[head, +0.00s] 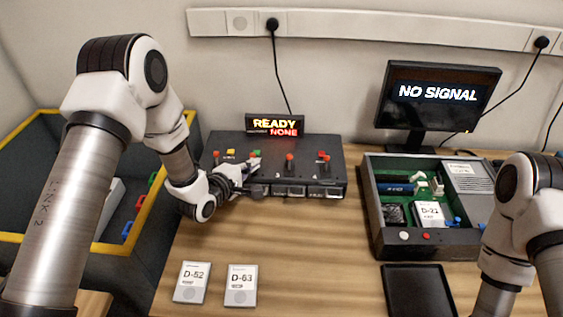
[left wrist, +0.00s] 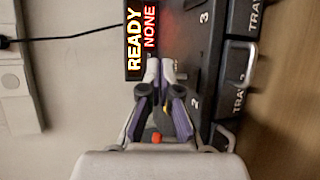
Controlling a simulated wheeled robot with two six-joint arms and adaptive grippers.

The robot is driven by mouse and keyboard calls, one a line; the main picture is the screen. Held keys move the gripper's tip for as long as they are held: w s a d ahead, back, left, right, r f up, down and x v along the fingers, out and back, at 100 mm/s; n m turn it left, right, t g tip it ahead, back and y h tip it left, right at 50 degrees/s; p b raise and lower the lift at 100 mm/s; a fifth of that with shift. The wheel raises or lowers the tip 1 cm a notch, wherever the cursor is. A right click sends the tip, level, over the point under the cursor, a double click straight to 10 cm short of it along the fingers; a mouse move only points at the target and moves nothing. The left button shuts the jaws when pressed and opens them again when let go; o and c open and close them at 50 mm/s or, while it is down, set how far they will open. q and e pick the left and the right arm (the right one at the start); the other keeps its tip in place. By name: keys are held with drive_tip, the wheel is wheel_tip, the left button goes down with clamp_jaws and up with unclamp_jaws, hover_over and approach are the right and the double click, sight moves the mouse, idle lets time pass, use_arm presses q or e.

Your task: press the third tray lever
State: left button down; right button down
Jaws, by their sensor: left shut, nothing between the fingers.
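The black tray unit (head: 230,145) sits at the back of the table, with a row of upright levers and tray fronts below them. The third lever, with a red knob (head: 290,158), stands just right of my left gripper (head: 251,166) in the head view. My left gripper is shut and empty over the unit's second section. In the left wrist view its fingertips (left wrist: 160,68) meet near the sign, with an orange knob (left wrist: 157,138) between the fingers farther back. The printed numbers 2 and 3 (left wrist: 204,17) show beside it. My right gripper is out of view.
A lit sign reading READY and NONE (head: 274,125) stands behind the unit. An open green-lined case (head: 376,235), a monitor (head: 440,92) and a black tray (head: 418,290) are at right. Cards D-52 (head: 191,282) and D-53 (head: 241,285) lie in front. Middle tabletop is clear.

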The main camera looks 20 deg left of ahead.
sight(272, 160)
use_arm(q)
drive_tip(key=shift+w+d+f, duration=0.1)
drive_tip(key=shift+w, duration=0.2)
drive_tip(key=p+x, duration=0.1)
drive_tip(key=x, duration=0.4)
drive_tip(key=p+x, duration=0.1)
drive_tip(key=x, duration=0.3)
drive_tip(key=shift+w+d, duration=0.2)
drive_tip(key=shift+w, duration=0.2)
drive_tip(key=s+d+p, duration=0.1)
drive_tip(key=s+d+r, duration=0.1)
drive_tip(key=d, duration=0.1)
drive_tip(key=shift+p, duration=0.4)
drive_tip(key=shift+s+d, duration=0.15)
drive_tip(key=shift+s, duration=0.05)
drive_tip(key=shift+w+f, duration=0.1)
